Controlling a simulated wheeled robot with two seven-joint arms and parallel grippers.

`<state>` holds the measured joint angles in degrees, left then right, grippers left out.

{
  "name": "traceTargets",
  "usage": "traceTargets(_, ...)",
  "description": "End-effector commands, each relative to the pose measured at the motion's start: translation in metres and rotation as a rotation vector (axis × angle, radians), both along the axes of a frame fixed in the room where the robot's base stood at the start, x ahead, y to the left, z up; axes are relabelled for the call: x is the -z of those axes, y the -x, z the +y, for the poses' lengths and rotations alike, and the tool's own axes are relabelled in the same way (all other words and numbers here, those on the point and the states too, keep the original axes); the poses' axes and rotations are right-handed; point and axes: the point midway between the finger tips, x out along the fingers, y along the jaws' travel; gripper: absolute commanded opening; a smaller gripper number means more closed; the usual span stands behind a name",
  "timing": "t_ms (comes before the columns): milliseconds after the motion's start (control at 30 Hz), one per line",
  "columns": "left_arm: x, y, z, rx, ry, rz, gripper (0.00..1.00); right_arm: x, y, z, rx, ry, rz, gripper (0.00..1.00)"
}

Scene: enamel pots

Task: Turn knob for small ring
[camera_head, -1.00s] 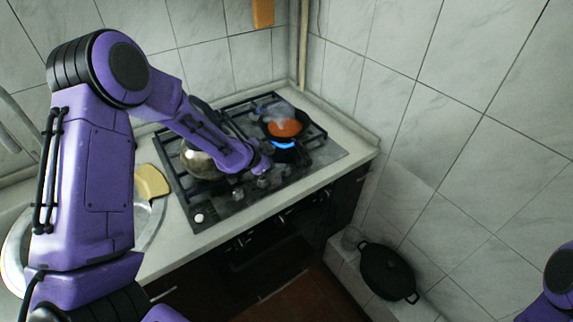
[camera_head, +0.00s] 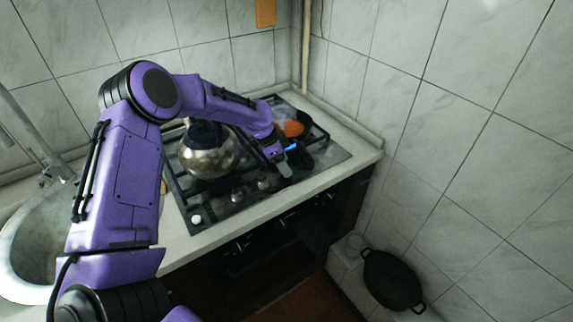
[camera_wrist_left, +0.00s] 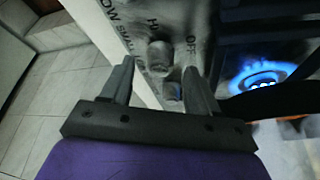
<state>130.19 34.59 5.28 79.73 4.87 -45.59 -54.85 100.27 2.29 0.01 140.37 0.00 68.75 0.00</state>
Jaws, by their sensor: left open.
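The black gas hob (camera_head: 215,205) has a row of knobs along its front edge. A white-topped knob (camera_head: 197,219) is at the left end, with grey knobs (camera_head: 237,196) further right. My left gripper (camera_head: 284,168) is over the front right of the hob. In the wrist view my left gripper (camera_wrist_left: 158,72) is open. A grey knob (camera_wrist_left: 160,56) appears between its fingertips, beside HI and OFF marks, and another knob (camera_wrist_left: 171,91) shows below it. I cannot tell whether the fingers touch either. A burner with a blue flame (camera_wrist_left: 262,80) is lit to the right.
A shiny kettle (camera_head: 208,155) stands on the left of the hob. A pan with orange food (camera_head: 292,128) is at the right rear, partly hidden by my arm. The sink (camera_head: 35,245) is at left. A black lidded pot (camera_head: 392,280) sits low at right.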

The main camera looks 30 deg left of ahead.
Motion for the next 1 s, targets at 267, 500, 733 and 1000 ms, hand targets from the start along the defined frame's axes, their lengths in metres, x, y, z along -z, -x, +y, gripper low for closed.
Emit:
traceTargets(267, 0.015, -0.005, -0.005, 0.001, -0.001, -0.001, 0.60, -0.003, 0.000, 0.000, 0.000, 0.000, 0.000, 0.38)
traceTargets(500, 0.015, -0.004, -0.005, 0.000, -0.001, -0.001, 0.21, -0.003, 0.000, 0.000, 0.000, 0.000, 0.000, 0.38)
traceTargets(733, 0.017, -0.005, -0.005, 0.047, 0.002, -0.001, 0.06, 0.003, 0.000, 0.000, 0.000, 0.000, 0.000, 0.38)
traceTargets(1000, 0.017, -0.007, -0.004, 0.357, 0.000, -0.001, 0.06, 0.020, 0.000, 0.000, 0.000, 0.000, 0.000, 0.38)
